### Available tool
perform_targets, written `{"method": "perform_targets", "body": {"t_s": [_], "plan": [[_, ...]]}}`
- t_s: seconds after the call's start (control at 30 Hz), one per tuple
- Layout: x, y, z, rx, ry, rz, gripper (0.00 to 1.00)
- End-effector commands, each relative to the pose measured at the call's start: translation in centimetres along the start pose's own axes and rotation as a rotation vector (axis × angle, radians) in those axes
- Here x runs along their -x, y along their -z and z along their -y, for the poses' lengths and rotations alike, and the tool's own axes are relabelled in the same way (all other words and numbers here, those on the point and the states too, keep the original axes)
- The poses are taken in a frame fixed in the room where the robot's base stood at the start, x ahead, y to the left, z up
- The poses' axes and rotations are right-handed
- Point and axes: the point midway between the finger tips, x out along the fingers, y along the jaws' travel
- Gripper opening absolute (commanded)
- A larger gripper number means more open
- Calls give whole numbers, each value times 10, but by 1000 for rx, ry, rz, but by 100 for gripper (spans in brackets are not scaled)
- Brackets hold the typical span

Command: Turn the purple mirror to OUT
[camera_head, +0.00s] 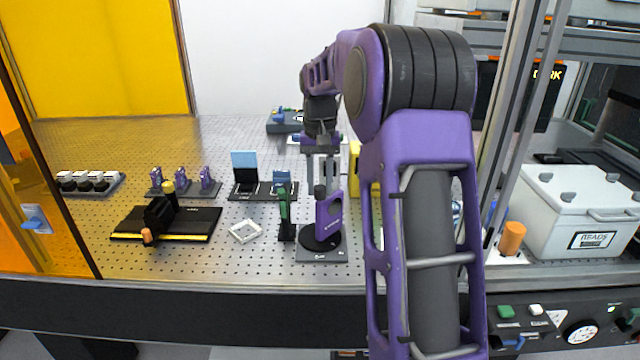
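The purple mirror (329,217) stands upright on a round black turntable (320,238). A grey base plate (322,256) lies under it, with small markings too small to read. A dark knob (320,191) rises at the mirror's upper left. My gripper (322,180) points down just above or behind the knob, with its two fingers apart and nothing visible between them. I cannot tell whether the fingertips touch the mirror mount. My purple arm reaches in from the right and hides the area right of the mirror.
A green upright part (284,210) stands close left of the mirror. A clear square frame (244,231) lies further left, near a black stage (165,222). Small purple mounts (181,178) and a blue-panelled holder (245,170) stand behind. A yellow block (355,165) is partly hidden by my arm.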

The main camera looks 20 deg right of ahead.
Motion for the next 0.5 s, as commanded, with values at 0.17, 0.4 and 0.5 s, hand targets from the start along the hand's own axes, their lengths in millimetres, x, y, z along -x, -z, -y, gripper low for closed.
{"method": "perform_targets", "body": {"t_s": [0.17,0.4,0.5], "plan": [[0,0,0,0,0,0,0],[0,0,0,-7,0,0,0],[0,0,0,-28,-1,0,0]]}}
